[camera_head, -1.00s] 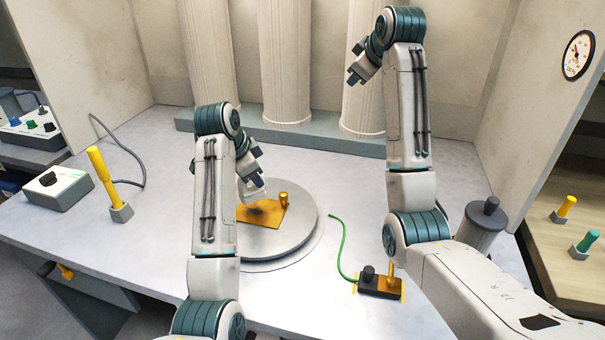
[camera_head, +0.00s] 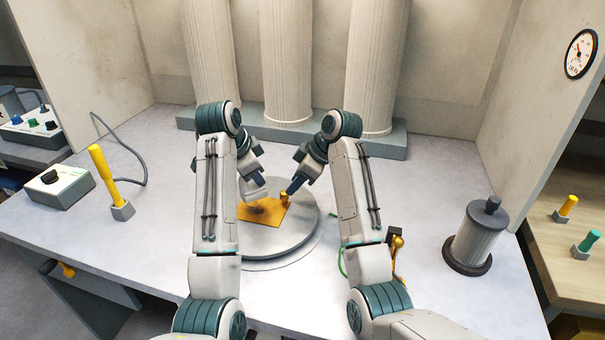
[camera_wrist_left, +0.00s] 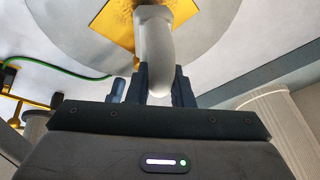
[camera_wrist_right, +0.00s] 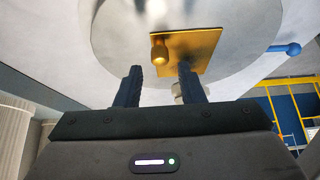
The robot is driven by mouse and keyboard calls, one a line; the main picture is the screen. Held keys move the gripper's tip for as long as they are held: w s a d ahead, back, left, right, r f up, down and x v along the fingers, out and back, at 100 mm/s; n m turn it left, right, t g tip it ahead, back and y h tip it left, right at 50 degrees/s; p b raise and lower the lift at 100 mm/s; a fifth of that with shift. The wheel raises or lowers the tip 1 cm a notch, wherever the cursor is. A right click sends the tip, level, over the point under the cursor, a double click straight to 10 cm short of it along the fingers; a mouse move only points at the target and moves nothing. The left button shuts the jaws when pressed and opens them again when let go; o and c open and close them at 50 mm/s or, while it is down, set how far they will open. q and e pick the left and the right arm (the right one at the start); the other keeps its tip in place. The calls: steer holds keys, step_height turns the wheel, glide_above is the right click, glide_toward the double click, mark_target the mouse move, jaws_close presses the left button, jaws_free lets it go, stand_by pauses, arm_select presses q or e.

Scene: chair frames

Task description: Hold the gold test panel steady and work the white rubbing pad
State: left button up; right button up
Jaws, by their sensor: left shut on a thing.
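The gold test panel (camera_head: 263,214) lies on the round grey turntable (camera_head: 260,246), with a dark smudge on its face and an upright gold knob (camera_head: 284,199) near its right corner. My left gripper (camera_wrist_left: 157,82) is shut on the white rubbing pad (camera_wrist_left: 156,45), which is over the panel; contact between them is hard to tell. The pad also shows in the head view (camera_head: 252,189). My right gripper (camera_wrist_right: 158,66) is open and empty. In the right wrist view the knob (camera_wrist_right: 158,50) appears between and just beyond its fingertips.
White fluted columns (camera_head: 284,70) stand behind the turntable. A yellow-handled tool (camera_head: 105,175) and a switch box (camera_head: 57,186) are at left. A grey canister (camera_head: 474,238) is at right. A dark fixture with a gold lever (camera_head: 397,246) is partly hidden behind my right arm.

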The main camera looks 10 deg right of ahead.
steer(key=shift+x, duration=2.3)
jaws_close()
steer(key=shift+o, duration=0.8)
jaws_free()
steer(key=shift+f, duration=0.1)
jaws_close()
